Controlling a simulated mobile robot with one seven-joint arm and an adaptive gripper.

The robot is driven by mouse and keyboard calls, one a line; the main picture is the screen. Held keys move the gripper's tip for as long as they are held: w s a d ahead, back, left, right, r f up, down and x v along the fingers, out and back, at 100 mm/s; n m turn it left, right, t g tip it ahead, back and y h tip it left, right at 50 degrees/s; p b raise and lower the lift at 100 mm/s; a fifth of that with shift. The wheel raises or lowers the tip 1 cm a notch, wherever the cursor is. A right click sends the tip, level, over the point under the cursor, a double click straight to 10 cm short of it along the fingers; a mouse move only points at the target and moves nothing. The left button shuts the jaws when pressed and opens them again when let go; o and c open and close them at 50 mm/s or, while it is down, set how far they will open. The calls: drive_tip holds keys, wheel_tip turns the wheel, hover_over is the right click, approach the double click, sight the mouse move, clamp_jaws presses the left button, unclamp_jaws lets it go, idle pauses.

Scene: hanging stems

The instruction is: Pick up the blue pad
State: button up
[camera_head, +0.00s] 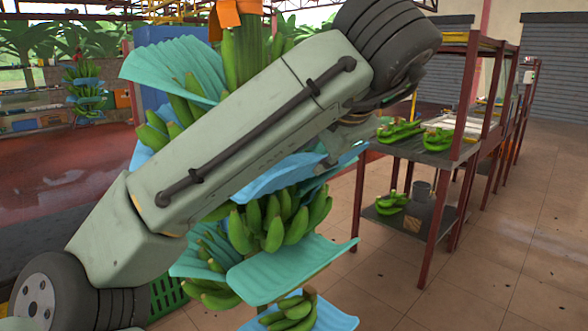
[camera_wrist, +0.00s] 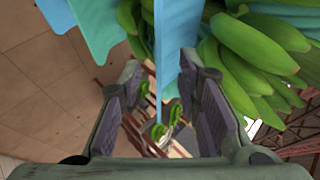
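A blue pad (camera_head: 285,178) sticks out from the hanging banana stem, partly hidden behind my arm. In the wrist view, a blue pad (camera_wrist: 167,45) appears nearly edge-on and reaches down between the fingers of my gripper (camera_wrist: 163,82). The fingers are apart, with gaps visible on both sides of the pad. In the head view, my gripper (camera_head: 338,145) is at the right side of the stem, near the blue pad's outer end. My arm hides much of it there.
Green bananas (camera_wrist: 250,55) are close beside the right finger. Teal pads (camera_head: 290,268) stick out above and below, and another blue pad (camera_head: 335,318) is lower down. A red-framed shelf (camera_head: 435,150) with bananas stands at right; open tiled floor lies beyond.

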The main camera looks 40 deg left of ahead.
sight(305, 171)
drive_tip(key=x, duration=0.3)
drive_tip(key=b+x, duration=0.1)
drive_tip(key=x, duration=0.2)
drive_tip(key=b+x, duration=0.1)
drive_tip(key=x, duration=0.2)
drive_tip(key=shift+w+f, duration=0.2)
drive_tip(key=shift+w, duration=0.35)
drive_tip(key=shift+c, duration=0.3)
clamp_jaws()
